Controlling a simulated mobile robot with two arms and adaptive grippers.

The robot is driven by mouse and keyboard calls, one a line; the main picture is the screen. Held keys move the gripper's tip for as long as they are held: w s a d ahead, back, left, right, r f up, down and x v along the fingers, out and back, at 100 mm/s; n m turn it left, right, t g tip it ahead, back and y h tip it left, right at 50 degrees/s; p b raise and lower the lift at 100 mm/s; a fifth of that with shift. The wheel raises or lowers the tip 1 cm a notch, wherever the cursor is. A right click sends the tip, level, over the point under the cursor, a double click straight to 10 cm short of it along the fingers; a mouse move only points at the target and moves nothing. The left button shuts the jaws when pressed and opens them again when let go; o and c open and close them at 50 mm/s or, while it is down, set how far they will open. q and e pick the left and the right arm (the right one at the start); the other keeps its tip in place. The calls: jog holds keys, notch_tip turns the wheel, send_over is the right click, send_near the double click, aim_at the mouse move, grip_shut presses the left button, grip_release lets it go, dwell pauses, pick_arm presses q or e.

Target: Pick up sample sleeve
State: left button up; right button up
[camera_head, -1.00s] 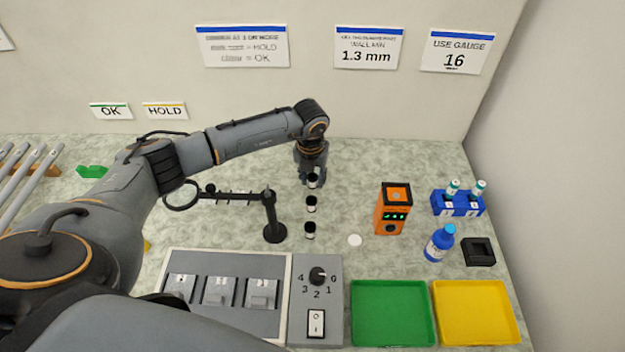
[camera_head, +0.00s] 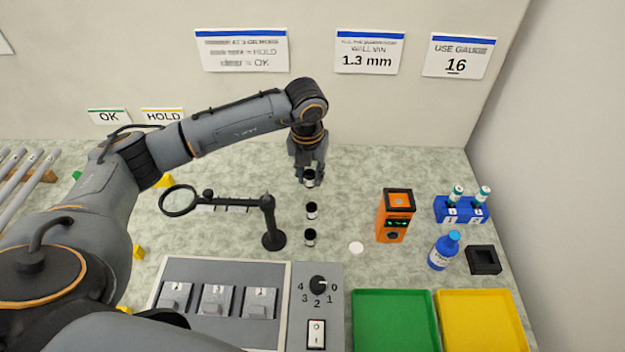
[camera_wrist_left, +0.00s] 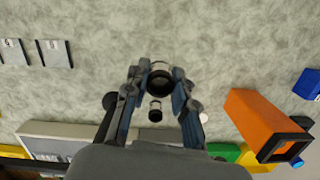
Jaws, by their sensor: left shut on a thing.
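My left gripper (camera_head: 309,172) is shut on the farthest sleeve (camera_head: 309,179), which seems to be slightly above the table. The left wrist view shows this sleeve (camera_wrist_left: 160,78) between the fingertips of the left gripper (camera_wrist_left: 160,80). The middle sleeve (camera_head: 312,211) and the nearest sleeve (camera_head: 309,237) stand upright on the table, apart from the gripper. One standing sleeve (camera_wrist_left: 155,111) also shows in the wrist view. My right gripper is out of view.
A black magnifier stand (camera_head: 271,225) is left of the sleeves. An orange device (camera_head: 396,215), a white disc (camera_head: 356,248) and a blue bottle (camera_head: 443,250) are to the right. Green tray (camera_head: 397,294), yellow tray (camera_head: 480,294) and a grey dial panel (camera_head: 330,270) lie in front.

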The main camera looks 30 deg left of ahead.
pick_arm(q)
jog(key=s+d+r+b, duration=0.2)
jog(key=s+r, duration=0.3)
jog(key=s, duration=0.4)
jog(key=shift+s+d, duration=0.3)
jog(key=shift+d, duration=0.3)
jog(key=shift+r, duration=0.1)
